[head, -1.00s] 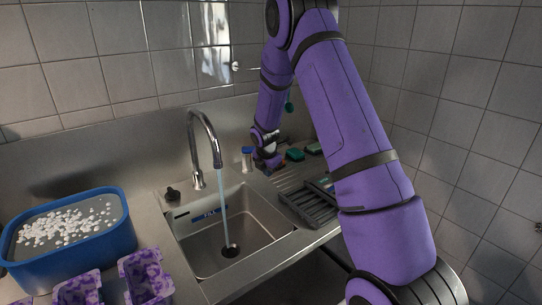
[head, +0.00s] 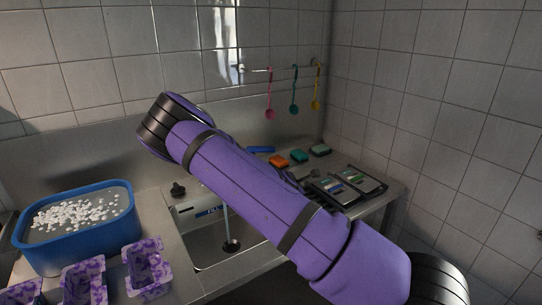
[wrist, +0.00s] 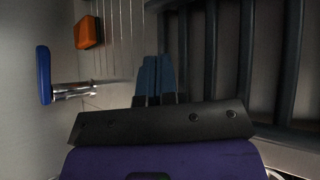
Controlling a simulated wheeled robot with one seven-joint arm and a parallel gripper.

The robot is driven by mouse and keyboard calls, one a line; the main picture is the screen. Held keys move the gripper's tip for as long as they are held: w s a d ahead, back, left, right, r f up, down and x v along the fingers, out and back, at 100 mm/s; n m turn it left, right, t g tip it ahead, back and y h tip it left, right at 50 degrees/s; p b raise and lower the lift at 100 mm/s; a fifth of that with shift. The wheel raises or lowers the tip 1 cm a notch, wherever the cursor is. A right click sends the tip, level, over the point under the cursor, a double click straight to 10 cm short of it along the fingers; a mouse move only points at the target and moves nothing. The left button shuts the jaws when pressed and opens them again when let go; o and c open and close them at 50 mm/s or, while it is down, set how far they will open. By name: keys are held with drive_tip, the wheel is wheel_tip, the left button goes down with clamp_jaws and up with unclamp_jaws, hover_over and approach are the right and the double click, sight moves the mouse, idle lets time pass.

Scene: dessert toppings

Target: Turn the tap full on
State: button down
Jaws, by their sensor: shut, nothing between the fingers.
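The tap's spout is hidden behind my arm in the head view. Its water stream (head: 226,222) shows below the arm, falling to the drain of the steel sink (head: 200,255). A blue bar-shaped handle on a chrome stem (wrist: 44,75) is at the left in the wrist view, apart from my fingers. It looks like the tap's handle; a blue bar (head: 262,149) shows beyond my arm in the head view. My gripper (wrist: 158,75) is shut and empty, to the right of the handle in the wrist view. My gripper is hidden in the head view.
A dark slatted rack (wrist: 255,60) lies close to the right of my fingers. An orange block (wrist: 88,32) lies ahead; it also shows in the head view (head: 279,161). A blue tub of white pieces (head: 70,245) stands left of the sink. Coloured utensils (head: 294,95) hang behind.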

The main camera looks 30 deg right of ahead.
sight(270, 150)
drive_tip(key=shift+w+d+r+n+t+h, duration=0.15)
drive_tip(key=shift+w+n+t+h, duration=0.1)
drive_tip(key=shift+w+n+t, duration=0.25)
drive_tip(key=shift+w+d+r+n+t+h, duration=0.1)
drive_tip(key=shift+w+d+n+t+h, duration=0.15)
drive_tip(key=shift+n, duration=0.35)
drive_tip(key=w+n+t, duration=0.1)
drive_tip(key=n, duration=0.1)
drive_tip(key=w+a+r+n+t, duration=0.1)
drive_tip(key=t, duration=0.1)
drive_tip(key=w+a+r+n+t, duration=0.1)
drive_tip(key=n, duration=0.1)
drive_tip(key=shift+w+r+n, duration=0.1)
drive_tip(key=shift+w+n, duration=0.2)
drive_tip(key=shift+w, duration=0.05)
drive_tip(key=w+a+r+n+t+y, duration=0.2)
drive_tip(key=w+a+n+t, duration=0.15)
drive_tip(key=a+n, duration=0.2)
drive_tip(key=x, duration=0.9)
drive_tip(key=r+x, duration=0.1)
drive_tip(key=x, duration=0.4)
drive_tip(key=shift+d, duration=0.4)
drive_tip(key=shift+w+d+n+t+y, duration=0.25)
drive_tip(key=shift+d+n+t+y, duration=0.1)
drive_tip(key=shift+t, duration=0.15)
drive_tip(key=shift+w+r+y, duration=0.15)
drive_tip(key=shift+w+y, duration=0.05)
drive_tip(key=shift+y, duration=0.05)
